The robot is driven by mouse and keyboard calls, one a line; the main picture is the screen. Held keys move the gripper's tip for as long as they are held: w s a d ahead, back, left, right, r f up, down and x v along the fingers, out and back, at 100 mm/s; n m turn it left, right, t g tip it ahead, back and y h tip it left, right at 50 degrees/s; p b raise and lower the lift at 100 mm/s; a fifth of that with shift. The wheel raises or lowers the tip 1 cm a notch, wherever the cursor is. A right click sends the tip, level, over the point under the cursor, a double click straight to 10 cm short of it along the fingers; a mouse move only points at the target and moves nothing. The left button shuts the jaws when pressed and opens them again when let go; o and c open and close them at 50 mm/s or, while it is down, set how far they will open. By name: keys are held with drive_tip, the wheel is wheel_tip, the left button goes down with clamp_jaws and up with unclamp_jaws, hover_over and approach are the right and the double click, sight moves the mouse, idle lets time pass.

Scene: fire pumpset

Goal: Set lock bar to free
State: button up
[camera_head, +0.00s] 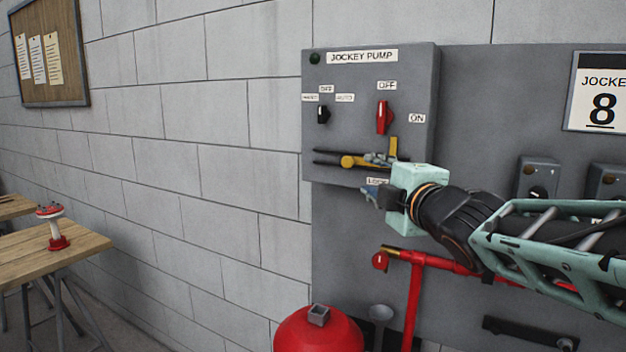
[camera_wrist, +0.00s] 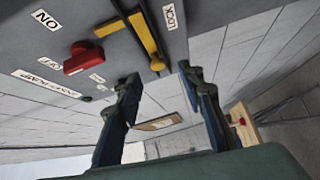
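The lock bar (camera_head: 358,161) is a yellow bar with dark parts, low on the jockey pump panel (camera_head: 345,135). A short yellow piece (camera_head: 393,147) stands up at its right end. The LOCK label (camera_head: 376,181) is just below, partly covered by my gripper. In the wrist view, the yellow bar (camera_wrist: 144,36) has a round yellow end, with the LOCK label (camera_wrist: 169,17) beside it. No FREE label is readable.
A red OFF/ON handle (camera_head: 384,118) is above the bar and a small black selector (camera_head: 322,114) is to its left. A red pipe (camera_head: 413,300) and red tank (camera_head: 318,333) are below. A wooden table (camera_head: 45,250) stands at the left.

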sight(349, 163)
drive_tip(key=shift+n+y, duration=0.3)
drive_tip(key=shift+n, duration=0.4)
drive_tip(key=shift+w+a+r+p, duration=0.1)
drive_tip(key=shift+w+a+p, duration=0.3)
drive_tip(key=shift+w, duration=1.4)
drive_tip(key=shift+w+a+r+p, duration=0.1)
drive_tip(key=shift+w+a+p, duration=0.35)
drive_tip(key=shift+w, duration=1.4)
drive_tip(key=shift+w+a+p, duration=0.1)
drive_tip(key=shift+w+a, duration=0.55)
drive_tip(key=shift+w, duration=1.15)
clamp_jaws()
